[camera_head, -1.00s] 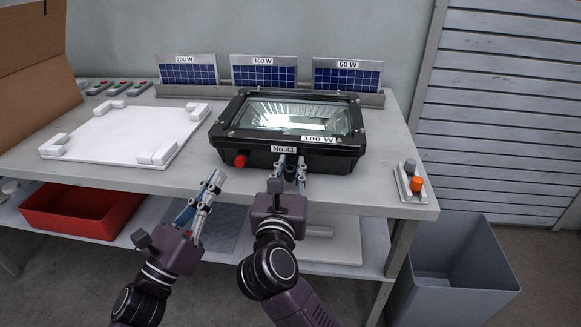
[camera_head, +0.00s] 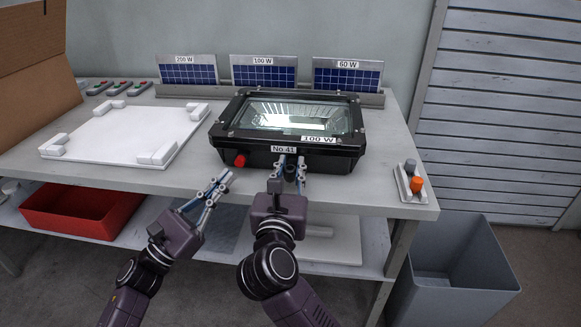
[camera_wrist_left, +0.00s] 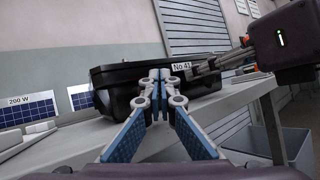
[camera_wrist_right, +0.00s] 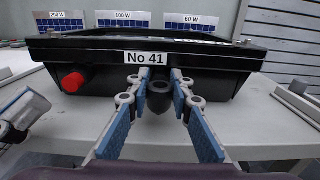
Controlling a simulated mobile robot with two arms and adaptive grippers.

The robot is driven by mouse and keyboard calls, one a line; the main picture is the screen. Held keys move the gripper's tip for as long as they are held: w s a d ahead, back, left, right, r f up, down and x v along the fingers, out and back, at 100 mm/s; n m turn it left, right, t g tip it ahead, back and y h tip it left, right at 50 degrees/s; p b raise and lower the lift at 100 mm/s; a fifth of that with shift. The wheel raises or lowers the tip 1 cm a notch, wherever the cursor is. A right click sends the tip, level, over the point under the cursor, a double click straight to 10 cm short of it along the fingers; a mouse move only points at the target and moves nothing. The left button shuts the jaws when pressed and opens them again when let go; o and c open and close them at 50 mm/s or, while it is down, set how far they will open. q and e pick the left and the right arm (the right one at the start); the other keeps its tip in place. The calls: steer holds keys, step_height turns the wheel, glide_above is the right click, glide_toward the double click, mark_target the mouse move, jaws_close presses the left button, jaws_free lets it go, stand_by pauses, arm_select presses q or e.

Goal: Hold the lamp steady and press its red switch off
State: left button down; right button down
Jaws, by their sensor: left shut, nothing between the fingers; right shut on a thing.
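The lamp (camera_head: 285,153) is a black floodlight housing lying on the workbench, glass face up, labelled "No 41" and "100 W". Its red switch (camera_head: 240,160) sticks out of the front wall, left of the label; it also shows in the right wrist view (camera_wrist_right: 72,82). My right gripper (camera_head: 291,164) is shut on the dark round stub (camera_wrist_right: 159,97) under the label on the front wall. My left gripper (camera_head: 224,178) is shut and empty, just in front of and left of the switch, apart from it. In the left wrist view its fingertips (camera_wrist_left: 160,76) hide part of the lamp; the switch is not visible there.
A white fixture plate (camera_head: 125,140) with corner blocks lies to the left. Labelled solar panels (camera_head: 263,74) stand behind the lamp. A small holder with an orange and a grey button (camera_head: 416,184) sits at the right edge. A grey bin (camera_head: 455,265) stands below right.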

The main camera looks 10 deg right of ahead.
arm_select(q)
steer(key=shift+w+d, duration=0.25)
steer(key=shift+w, duration=0.35)
steer(key=shift+w+d, duration=0.2)
steer(key=shift+w, duration=0.35)
steer(key=shift+w+d, duration=0.1)
steer(key=shift+w, duration=0.1)
stand_by(0.5)
steer(key=shift+w+d, duration=0.1)
steer(key=shift+w, duration=0.15)
steer(key=shift+w+d, duration=0.1)
steer(key=shift+w, duration=0.25)
stand_by(0.5)
steer(key=shift+s, duration=0.1)
steer(key=shift+s+a, duration=0.25)
steer(key=shift+s, duration=0.4)
steer(key=s+a, duration=0.2)
steer(key=s, duration=0.3)
steer(key=shift+s, duration=0.35)
